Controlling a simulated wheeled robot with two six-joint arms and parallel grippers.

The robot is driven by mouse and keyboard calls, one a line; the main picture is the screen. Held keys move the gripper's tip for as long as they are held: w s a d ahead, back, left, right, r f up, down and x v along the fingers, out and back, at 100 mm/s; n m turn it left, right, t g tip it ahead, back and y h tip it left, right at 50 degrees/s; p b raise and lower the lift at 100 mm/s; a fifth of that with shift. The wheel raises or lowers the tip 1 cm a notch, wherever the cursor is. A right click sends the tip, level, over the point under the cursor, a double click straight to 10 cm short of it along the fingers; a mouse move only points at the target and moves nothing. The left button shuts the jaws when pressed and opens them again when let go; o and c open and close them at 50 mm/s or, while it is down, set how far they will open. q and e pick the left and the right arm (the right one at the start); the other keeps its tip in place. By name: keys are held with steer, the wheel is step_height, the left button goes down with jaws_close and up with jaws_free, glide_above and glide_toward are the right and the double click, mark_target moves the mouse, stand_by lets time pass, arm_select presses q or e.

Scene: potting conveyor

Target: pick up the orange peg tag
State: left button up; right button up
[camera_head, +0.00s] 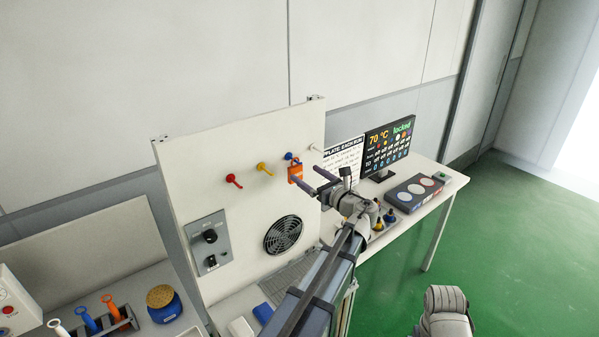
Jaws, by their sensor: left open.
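The orange peg tag (294,171) hangs at the blue peg (289,156) on the upright white panel (205,165). My left gripper (305,172) is open, with its two dark fingers pointing at the panel. One fingertip overlaps the tag's lower edge in the picture, and the other is to its right. I cannot tell whether the finger touches the tag. My right gripper is out of view.
Red (232,180), yellow (263,168) and white (313,147) pegs line the panel. A fan grille (283,235) and a control box (209,242) sit below. A screen (389,147) stands behind right; a blue jar (164,304) stands lower left.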

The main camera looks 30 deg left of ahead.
mark_target(297, 169)
arm_select(q)
steer(key=shift+s+x, duration=0.2)
steer(key=shift+x, duration=2.9)
steer(key=shift+s, duration=0.1)
steer(key=shift+c, duration=0.4)
steer(key=c, duration=1.4)
